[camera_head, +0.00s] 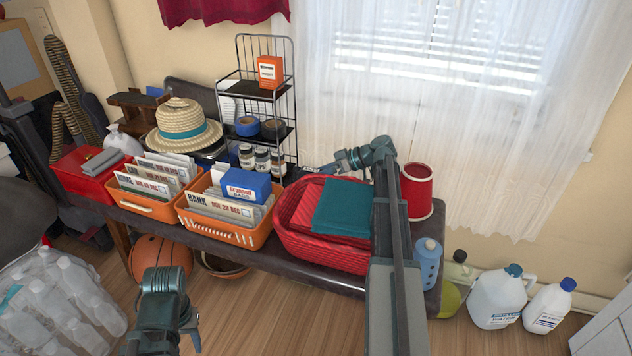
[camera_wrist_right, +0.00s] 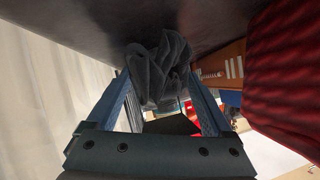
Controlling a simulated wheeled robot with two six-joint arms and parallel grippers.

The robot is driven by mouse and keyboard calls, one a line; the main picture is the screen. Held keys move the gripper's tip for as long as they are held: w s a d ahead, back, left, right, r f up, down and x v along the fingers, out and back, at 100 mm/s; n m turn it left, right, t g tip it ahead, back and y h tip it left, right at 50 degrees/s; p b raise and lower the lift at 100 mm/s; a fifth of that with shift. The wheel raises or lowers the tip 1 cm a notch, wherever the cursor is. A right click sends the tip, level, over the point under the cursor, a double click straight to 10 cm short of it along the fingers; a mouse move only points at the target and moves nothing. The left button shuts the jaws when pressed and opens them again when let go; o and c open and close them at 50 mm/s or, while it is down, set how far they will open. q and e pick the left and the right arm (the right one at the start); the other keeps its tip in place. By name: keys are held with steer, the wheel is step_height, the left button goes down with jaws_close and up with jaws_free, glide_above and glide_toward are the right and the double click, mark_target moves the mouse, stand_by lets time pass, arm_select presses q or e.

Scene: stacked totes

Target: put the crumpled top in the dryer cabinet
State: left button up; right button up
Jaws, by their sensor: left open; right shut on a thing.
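A dark grey crumpled top (camera_wrist_right: 158,75) is bunched between the blue fingers of my right gripper (camera_wrist_right: 160,100) in the right wrist view. The gripper is shut on it, close to a dark flat surface. In the head view my right gripper (camera_head: 338,165) reaches behind the red basket, and the top is hard to make out there. My left gripper (camera_head: 178,322) is open, low at the bottom left in front of the table, its fingertips barely visible. I cannot identify a dryer cabinet; a pale cabinet (camera_head: 606,332) is cut off at the lower right.
The dark table holds a red basket (camera_head: 290,240) with a teal cloth (camera_head: 343,208), orange file bins (camera_head: 235,233), a straw hat (camera_head: 184,124), a wire rack (camera_head: 265,60) and a red cup (camera_head: 416,190). Jugs (camera_head: 497,298) stand on the floor at right. Bottles (camera_head: 60,300) crowd the left.

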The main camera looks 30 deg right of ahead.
steer(key=shift+f, duration=0.15)
steer(key=o, duration=1.3)
steer(key=shift+r, duration=0.2)
